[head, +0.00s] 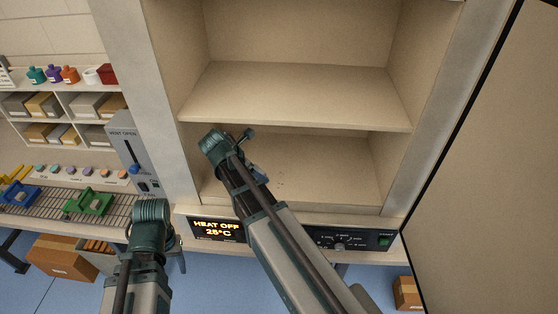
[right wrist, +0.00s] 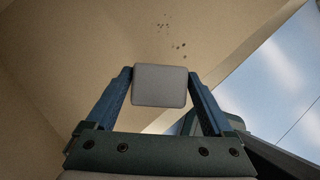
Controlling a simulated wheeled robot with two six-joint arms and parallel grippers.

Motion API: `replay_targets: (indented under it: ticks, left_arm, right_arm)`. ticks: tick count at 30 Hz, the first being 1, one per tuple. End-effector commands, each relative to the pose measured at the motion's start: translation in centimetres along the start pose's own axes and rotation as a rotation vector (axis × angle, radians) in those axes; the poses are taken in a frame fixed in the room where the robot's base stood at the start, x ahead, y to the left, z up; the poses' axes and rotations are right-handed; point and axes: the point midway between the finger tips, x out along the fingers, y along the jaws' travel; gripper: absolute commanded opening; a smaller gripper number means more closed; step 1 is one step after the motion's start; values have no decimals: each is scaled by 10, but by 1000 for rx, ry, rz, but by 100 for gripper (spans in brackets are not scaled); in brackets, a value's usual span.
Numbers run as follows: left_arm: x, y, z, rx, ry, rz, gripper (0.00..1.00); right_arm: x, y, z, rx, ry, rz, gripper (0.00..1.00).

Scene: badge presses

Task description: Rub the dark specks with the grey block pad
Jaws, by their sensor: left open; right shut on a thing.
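The dark specks (right wrist: 180,46) are a loose scatter on a beige surface in the right wrist view, just beyond the pad. In the head view faint specks (head: 280,185) show on the floor of the cabinet's lower compartment. My right gripper (right wrist: 160,74) is shut on the grey block pad (right wrist: 160,90), held between its blue fingers. I cannot tell whether the pad touches the surface. In the head view my right arm reaches into the cabinet front and the pad is hidden. My left gripper (head: 178,250) is open, low in front of the bench, partly hidden by its wrist.
The open cabinet has a middle shelf (head: 300,92) above the lower compartment and a panel reading "HEAT OFF 25°C" (head: 216,229) below. A large door (head: 490,170) stands at the right. A rack with a green press (head: 88,203) and blue press (head: 22,194) is at the left.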

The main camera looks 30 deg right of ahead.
Motion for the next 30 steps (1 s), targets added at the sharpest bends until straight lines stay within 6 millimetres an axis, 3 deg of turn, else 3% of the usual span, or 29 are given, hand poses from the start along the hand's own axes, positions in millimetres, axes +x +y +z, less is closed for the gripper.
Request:
replay_targets:
  ticks: [9,30]
  left_arm:
    - [-28,-2,2,-6,0,1,55]
    - [-27,-2,2,-6,0,1,55]
  right_arm:
    - [-28,1,9,2,0,-1,42]
    - [-31,-3,3,-5,0,4,42]
